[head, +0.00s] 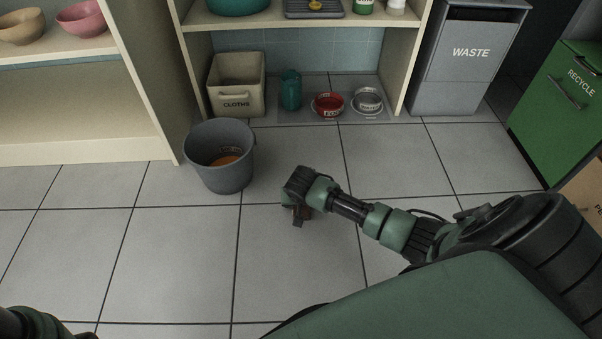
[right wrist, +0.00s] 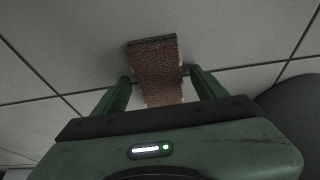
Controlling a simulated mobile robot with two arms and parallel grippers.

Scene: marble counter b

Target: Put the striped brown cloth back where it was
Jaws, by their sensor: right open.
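The brown cloth (right wrist: 155,62) shows in the right wrist view as a speckled brown strip with a dark band at its far end. It lies between and beyond the fingers of my right gripper (right wrist: 158,78), which is open. I cannot tell whether the fingers touch it. In the head view my right gripper (head: 300,214) points down over the floor tiles, right of the grey bucket, and mostly hides the cloth. Of my left arm only a part shows at the lower left corner; its gripper is out of view.
A grey bucket (head: 228,178) with something orange-brown inside stands on the floor. A beige bin marked CLOTHS (head: 236,103), a teal canister (head: 291,90), a red bowl (head: 327,105) and a grey bowl (head: 368,101) stand under the shelf. A grey WASTE bin (head: 462,75) stands right.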

